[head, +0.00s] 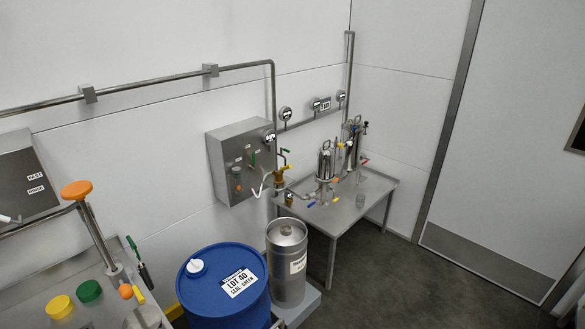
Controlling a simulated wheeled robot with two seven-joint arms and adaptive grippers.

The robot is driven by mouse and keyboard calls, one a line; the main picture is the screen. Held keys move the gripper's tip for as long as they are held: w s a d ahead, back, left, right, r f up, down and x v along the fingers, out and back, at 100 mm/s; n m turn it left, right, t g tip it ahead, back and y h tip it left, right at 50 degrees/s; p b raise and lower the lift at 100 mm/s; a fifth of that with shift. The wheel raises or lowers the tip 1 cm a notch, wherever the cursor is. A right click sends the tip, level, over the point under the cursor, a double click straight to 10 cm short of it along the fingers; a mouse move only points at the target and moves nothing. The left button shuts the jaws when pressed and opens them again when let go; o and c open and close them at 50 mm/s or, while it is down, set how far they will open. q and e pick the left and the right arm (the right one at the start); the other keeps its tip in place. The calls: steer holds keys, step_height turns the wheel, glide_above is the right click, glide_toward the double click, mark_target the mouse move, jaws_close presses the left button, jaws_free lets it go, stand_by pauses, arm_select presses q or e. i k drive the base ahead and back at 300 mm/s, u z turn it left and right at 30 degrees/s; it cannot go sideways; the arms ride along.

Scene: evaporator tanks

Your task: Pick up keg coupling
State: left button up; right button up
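I cannot tell for sure which thing is the keg coupling. A small brass-coloured fitting (280,177) with a green lever hangs at the right side of the grey wall control box (226,166), with a white curved hose beside it. A steel keg (288,277) with a white label stands upright to the right of a blue drum. Its top shows a round central fitting, and nothing is visibly attached to it. Neither of my grippers shows in the head view.
The blue drum (205,298) stands front centre. A steel bench (374,187) with filter housings and a cup is at the back right. A steel counter (75,281) with yellow and green caps and an orange-knobbed post (95,231) is at the left. Floor at right is clear.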

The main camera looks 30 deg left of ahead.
mark_target(279, 179)
steer(key=u, duration=0.05)
steer(key=i, duration=1.35)
steer(key=u, duration=1.3)
